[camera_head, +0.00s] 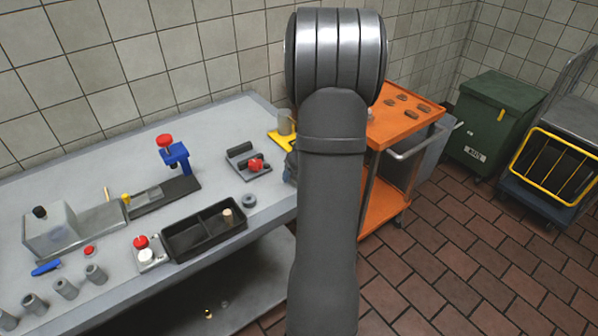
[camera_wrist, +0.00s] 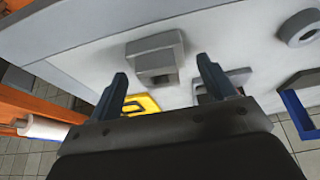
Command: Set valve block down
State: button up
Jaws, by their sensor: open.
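A grey stepped block (camera_wrist: 155,58), which looks like the valve block, appears to rest on the light grey bench (camera_wrist: 95,42) near the bench edge in the wrist view. My gripper (camera_wrist: 162,72) is open, with its two dark blue fingers apart. The block shows between and just beyond the fingertips, and I see no finger touching it. In the head view my arm hides the block and most of my gripper.
A grey ring (camera_head: 248,200) lies near the front edge, beside a black divided tray (camera_head: 180,245). A grey fixture with a red part (camera_head: 248,170) and a yellow holder (camera_head: 278,138) stand close by. An orange cart (camera_head: 415,125) stands right of the bench.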

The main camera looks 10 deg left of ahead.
jog(key=v, duration=1.1)
jog(key=x, duration=1.2)
jog(key=shift+f, duration=0.1)
jog(key=shift+r, duration=1.25)
